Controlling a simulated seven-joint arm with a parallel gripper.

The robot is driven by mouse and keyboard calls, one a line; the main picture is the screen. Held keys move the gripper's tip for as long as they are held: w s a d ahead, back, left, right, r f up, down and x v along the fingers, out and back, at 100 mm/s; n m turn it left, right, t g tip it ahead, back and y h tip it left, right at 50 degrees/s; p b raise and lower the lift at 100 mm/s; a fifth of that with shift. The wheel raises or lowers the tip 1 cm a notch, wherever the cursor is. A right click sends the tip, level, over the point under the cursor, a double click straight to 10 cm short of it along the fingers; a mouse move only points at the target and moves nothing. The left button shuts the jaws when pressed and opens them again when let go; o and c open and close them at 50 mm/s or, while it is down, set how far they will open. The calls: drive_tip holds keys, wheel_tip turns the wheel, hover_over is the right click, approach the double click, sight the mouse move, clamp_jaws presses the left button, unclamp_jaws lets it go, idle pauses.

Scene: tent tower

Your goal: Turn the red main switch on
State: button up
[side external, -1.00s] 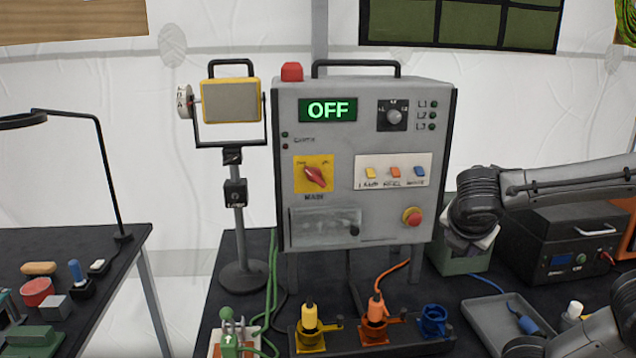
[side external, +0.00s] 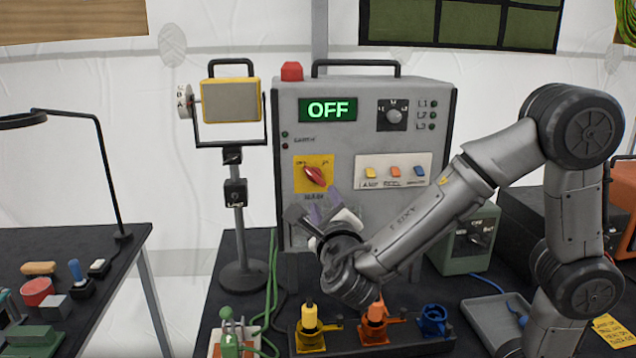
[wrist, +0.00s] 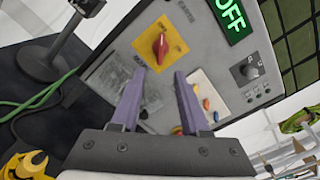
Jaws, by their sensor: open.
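The red main switch (side external: 315,175) is a rotary knob on a yellow plate (side external: 300,184) on the front of the grey control box (side external: 290,130). The green display (side external: 328,109) above it reads OFF. In the wrist view the red switch (wrist: 160,47) sits on its yellow plate (wrist: 148,41), ahead of and between my fingertips. My gripper (wrist: 153,82) is open and empty, its two purple fingers apart and tilted relative to the box. In the side view my gripper (side external: 322,208) is just below the switch, apart from it; its fingers are partly hard to make out.
A panel with yellow, orange and blue rockers (side external: 393,171) is right of the switch. A yellow lamp on a stand (side external: 240,190) is to the left. Plugs in yellow (side external: 309,318) and orange (side external: 377,312) sockets stand below my arm. Green cables (side external: 271,280) run beside the stand.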

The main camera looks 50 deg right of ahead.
sight(318, 180)
drive_tip(key=x, duration=1)
drive_tip(key=shift+w+d, duration=0.15)
drive_tip(key=shift+d, duration=0.05)
clamp_jaws()
